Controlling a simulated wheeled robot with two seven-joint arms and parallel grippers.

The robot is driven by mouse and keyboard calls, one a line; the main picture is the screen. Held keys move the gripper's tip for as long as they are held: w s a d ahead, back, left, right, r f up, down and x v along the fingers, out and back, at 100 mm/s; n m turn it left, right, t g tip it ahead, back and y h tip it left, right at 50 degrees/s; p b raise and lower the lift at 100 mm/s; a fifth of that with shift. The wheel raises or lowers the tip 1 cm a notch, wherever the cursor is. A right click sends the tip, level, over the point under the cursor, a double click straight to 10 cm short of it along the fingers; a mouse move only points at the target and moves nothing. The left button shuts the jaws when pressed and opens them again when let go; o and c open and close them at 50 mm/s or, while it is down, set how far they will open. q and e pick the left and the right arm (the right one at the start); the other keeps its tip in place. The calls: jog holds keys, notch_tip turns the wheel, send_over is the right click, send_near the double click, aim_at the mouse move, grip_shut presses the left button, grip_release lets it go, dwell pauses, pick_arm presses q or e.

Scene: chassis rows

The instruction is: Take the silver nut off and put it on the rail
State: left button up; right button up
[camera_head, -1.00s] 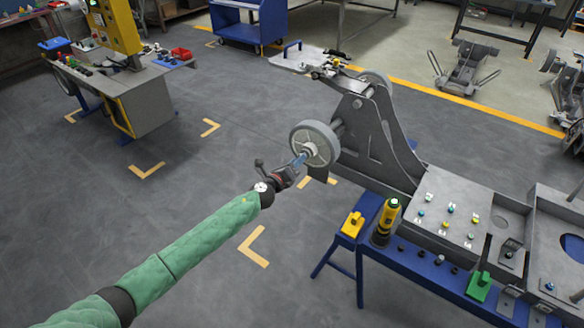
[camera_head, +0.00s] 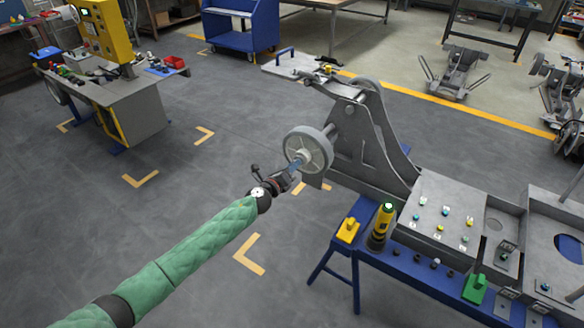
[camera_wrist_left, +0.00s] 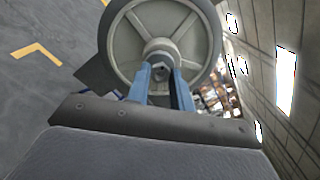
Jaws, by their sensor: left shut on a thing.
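The grey wheel (camera_head: 322,146) sits on the side of the large grey bracket, and its hub faces my left gripper (camera_head: 296,165). The silver nut (camera_wrist_left: 162,62) is at the hub centre in the left wrist view, partly covered by my blue fingers. The left gripper is shut on it, and the nut looks to be still at the hub. The blue rail (camera_head: 408,270) runs along the front of the bench at the lower right, with several small dark pieces and one lighter piece along it. My right gripper is not in view.
A yellow and black tool (camera_head: 382,228) and a yellow block (camera_head: 348,229) stand at the rail's left end. A green block (camera_head: 475,289) stands farther right. A grey panel with small coloured parts (camera_head: 440,215) lies behind the rail. The floor left of the wheel is clear.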

pick_arm(q)
jog(key=shift+p+v, duration=0.4)
jog(key=shift+v, duration=1.55)
